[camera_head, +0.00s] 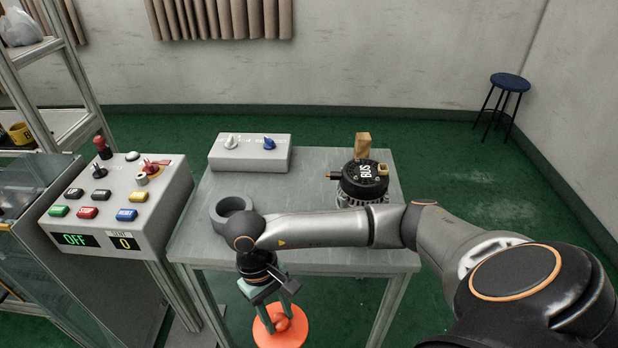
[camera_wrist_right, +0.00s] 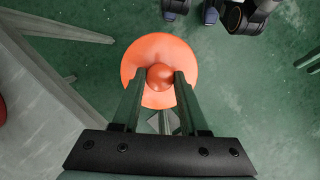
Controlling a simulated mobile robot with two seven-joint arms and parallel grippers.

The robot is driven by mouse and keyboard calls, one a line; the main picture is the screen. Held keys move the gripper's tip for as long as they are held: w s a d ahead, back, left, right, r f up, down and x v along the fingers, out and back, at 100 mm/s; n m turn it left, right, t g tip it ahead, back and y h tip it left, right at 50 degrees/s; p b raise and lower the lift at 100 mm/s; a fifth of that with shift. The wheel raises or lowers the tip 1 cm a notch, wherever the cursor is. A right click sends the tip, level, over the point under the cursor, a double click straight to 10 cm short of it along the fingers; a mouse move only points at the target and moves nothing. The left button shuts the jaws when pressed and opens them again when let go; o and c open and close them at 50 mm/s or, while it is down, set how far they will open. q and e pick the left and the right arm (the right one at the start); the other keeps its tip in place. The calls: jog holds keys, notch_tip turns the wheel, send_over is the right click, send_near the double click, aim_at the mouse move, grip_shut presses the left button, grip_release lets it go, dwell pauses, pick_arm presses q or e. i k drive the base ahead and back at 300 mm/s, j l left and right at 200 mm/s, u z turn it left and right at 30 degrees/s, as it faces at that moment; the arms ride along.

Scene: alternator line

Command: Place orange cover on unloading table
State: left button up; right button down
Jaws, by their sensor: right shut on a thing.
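The orange cover (camera_head: 293,333) is a round disc with a ball-shaped knob on top. My right gripper (camera_head: 277,313) is shut on the knob and holds the cover in front of the grey table's front edge, over the green floor. In the right wrist view the cover (camera_wrist_right: 140,56) hangs between the two green fingers (camera_wrist_right: 160,78). The grey table (camera_head: 310,176) carries a grey ring, a black alternator and a switch box; the pictures do not tell whether it is the unloading table. My left gripper is not in view.
A grey ring (camera_head: 228,207) lies at the table's left. A switch box (camera_head: 250,154) is at the back left. A control panel (camera_head: 120,205) stands left of the table. The table's centre is clear.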

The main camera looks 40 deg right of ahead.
aim_at(308, 200)
jog(key=k+l, duration=0.2)
jog(key=l, duration=0.2)
jog(key=k+l+u, duration=0.1)
jog(key=l, duration=0.3)
jog(key=k+l, duration=0.35)
